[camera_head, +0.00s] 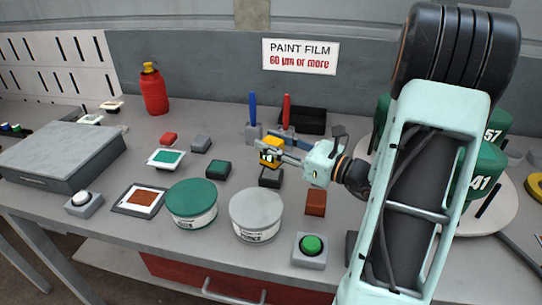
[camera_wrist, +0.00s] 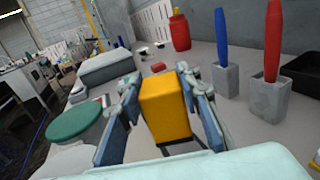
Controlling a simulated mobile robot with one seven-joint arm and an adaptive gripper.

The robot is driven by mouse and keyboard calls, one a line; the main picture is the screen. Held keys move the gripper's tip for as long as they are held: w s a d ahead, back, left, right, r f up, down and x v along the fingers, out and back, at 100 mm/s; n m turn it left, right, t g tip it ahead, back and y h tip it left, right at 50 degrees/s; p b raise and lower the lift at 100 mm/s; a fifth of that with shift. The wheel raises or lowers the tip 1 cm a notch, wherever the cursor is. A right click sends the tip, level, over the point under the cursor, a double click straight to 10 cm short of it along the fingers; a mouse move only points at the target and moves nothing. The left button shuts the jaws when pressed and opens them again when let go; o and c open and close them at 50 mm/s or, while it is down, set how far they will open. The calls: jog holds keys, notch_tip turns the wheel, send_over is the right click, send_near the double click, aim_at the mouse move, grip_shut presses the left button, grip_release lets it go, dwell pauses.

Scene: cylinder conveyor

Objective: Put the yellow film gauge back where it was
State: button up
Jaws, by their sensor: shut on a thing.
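The yellow film gauge (camera_head: 270,150) is a small box-shaped block. My gripper (camera_head: 276,153) is shut on it, with a finger on either side. In the wrist view the gauge (camera_wrist: 166,105) fills the space between the two blue-grey fingers. In the head view the gauge is just above a small dark block-like stand (camera_head: 271,177). I cannot tell whether the gauge touches the stand. The wrist view does not show the stand.
Blue (camera_head: 253,110) and red (camera_head: 286,108) tools stand in grey holders behind my gripper, near a black tray (camera_head: 310,121). Green (camera_head: 192,205) and grey (camera_head: 257,215) tins stand in front. A green button (camera_head: 311,245) is near the front edge. Green cylinders (camera_head: 487,170) stand at right.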

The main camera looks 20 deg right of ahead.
jog(key=shift+w+f, duration=0.3)
jog(key=shift+f, duration=0.15)
jog(key=shift+f+b, duration=0.4)
jog(key=shift+f, duration=1.05)
jog(key=shift+f, duration=0.2)
jog(key=o, duration=1.3)
jog(key=shift+o, duration=0.2)
